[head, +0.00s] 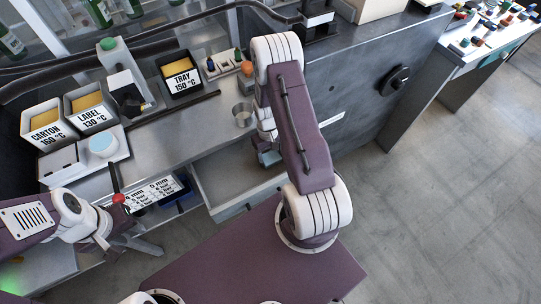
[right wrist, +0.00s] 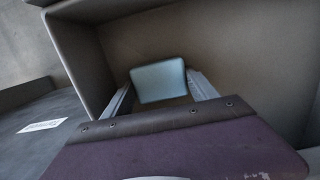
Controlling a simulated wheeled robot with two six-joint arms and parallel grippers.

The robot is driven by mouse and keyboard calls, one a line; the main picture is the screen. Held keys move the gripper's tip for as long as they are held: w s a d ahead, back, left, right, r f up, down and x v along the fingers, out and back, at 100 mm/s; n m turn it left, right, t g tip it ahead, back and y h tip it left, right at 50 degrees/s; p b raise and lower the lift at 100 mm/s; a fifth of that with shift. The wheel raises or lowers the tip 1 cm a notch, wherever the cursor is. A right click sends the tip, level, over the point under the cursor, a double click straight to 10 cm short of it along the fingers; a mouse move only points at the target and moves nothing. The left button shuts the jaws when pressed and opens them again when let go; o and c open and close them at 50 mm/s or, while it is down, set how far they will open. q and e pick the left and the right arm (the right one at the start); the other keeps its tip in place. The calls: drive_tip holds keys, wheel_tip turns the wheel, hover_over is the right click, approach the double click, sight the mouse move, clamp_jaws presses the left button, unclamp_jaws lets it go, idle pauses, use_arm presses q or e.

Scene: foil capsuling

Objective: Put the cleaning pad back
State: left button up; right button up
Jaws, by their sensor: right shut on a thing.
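The cleaning pad (right wrist: 158,80) is a pale blue block with rounded corners. In the right wrist view it sits between the two fingers of my right gripper (right wrist: 160,88), which is shut on it. In the head view the pad (head: 269,158) shows only as a small bluish patch below my right gripper (head: 266,150), at the right end of the open drawer (head: 212,205). In the wrist view, grey walls surround the pad; its height above the drawer floor is unclear. My left gripper (head: 148,238) looks open and empty, beside the counter front.
A steel cup (head: 242,115) stands on the counter near the right arm. A red-knobbed lever (head: 119,198) is close to my left gripper. The drawer's visible floor is clear.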

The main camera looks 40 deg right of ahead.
sight(269, 154)
drive_tip(key=o, duration=1.3)
drive_tip(key=shift+f, duration=0.1)
wheel_tip(269, 154, up, 12)
drive_tip(key=w, duration=0.1)
drive_tip(key=s+a+r+t, duration=0.1)
drive_tip(key=s+a+r, duration=0.1)
drive_tip(key=a, duration=0.2)
drive_tip(key=s+a+r, duration=0.3)
drive_tip(key=a, duration=0.1)
drive_tip(key=s+a+r+n+t, duration=0.1)
drive_tip(key=s+a+r, duration=0.1)
drive_tip(key=a+r, duration=0.1)
drive_tip(key=shift+s+a+r+t, duration=0.25)
drive_tip(key=shift+s+a+t, duration=0.05)
drive_tip(key=shift+s+a, duration=0.1)
